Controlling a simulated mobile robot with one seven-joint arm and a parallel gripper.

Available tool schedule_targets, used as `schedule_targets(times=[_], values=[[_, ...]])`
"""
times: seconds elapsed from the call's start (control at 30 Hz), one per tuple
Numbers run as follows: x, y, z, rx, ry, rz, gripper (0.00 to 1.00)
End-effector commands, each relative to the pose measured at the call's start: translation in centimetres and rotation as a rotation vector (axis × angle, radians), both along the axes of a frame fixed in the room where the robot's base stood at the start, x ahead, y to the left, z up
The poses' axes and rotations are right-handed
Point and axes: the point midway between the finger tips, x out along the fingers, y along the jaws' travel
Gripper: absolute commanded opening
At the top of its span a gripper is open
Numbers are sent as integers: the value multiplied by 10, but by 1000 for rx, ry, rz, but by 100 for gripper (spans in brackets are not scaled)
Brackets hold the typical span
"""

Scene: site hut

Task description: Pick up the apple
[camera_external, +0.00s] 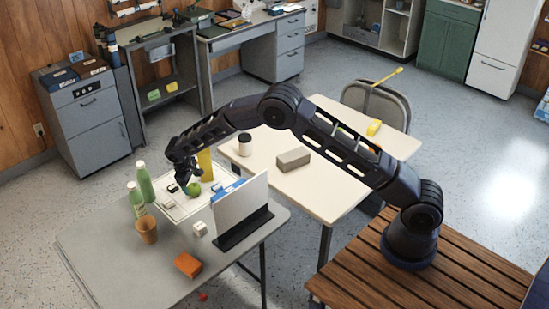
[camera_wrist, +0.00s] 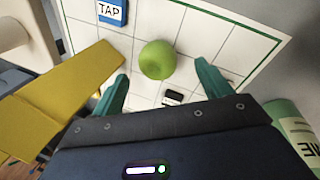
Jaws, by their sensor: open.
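The green apple (camera_external: 193,188) sits on a white gridded board (camera_external: 176,211) on the grey table. In the wrist view the apple (camera_wrist: 157,59) lies ahead of my gripper, roughly between the lines of its two fingers. My gripper (camera_external: 188,184) is over the board, close to the apple, pointing down. In the wrist view my gripper (camera_wrist: 160,88) shows two teal fingers spread apart with nothing between them. I cannot tell the exact height of the fingertips above the board.
A yellow block (camera_external: 205,164) stands close beside my gripper. Green bottles (camera_external: 145,182), a brown cup (camera_external: 147,229), an upright panel (camera_external: 240,208) and an orange block (camera_external: 188,265) are also on the grey table. A blue TAP box (camera_wrist: 112,11) lies on the board.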

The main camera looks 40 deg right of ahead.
Motion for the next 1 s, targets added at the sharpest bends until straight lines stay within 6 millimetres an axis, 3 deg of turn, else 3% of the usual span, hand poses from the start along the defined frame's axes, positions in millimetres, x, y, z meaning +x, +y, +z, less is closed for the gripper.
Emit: schedule_targets(times=[0.17,0.5,0.77,1.0], values=[[3,-2,-9,0,1,0,77],[12,-11,-49,-1,1,1,77],[13,-12,-52,0,0,0,77],[13,-12,-52,0,0,0,32]])
